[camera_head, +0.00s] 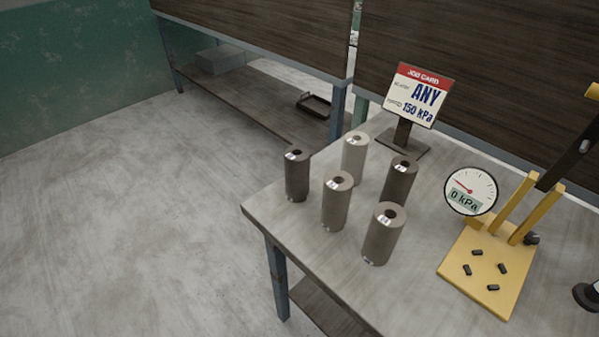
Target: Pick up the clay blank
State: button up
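Several upright cylinders with a dark hole in the top and a small pale label stand on the grey table; they look like the clay blanks. A dark brown one (297,176) is at the left, a light one (354,158) at the back and another dark one (399,182) at the back right. A grey-brown one (336,202) stands in the middle and a similar one (382,236) at the front right. They stand apart on the table. My gripper is not in view.
A job card (418,95) reading "ANY" and "150 kPa" stands behind the cylinders. A yellow press-like fixture (460,278) with a gauge (470,191) reading 0 kPa is to the right. The grey table (320,262) is bare at its front left. Open floor lies left.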

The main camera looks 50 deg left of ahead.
aim_at(297, 157)
jog(key=k+j+z, duration=0.1)
jog(key=j, duration=0.25)
jog(key=k+j+z, duration=0.1)
jog(key=j, duration=0.25)
jog(key=k+j+z, duration=0.15)
jog(key=j, duration=0.2)
jog(key=j+z, duration=0.1)
jog(key=j, duration=0.25)
jog(key=k, duration=0.05)
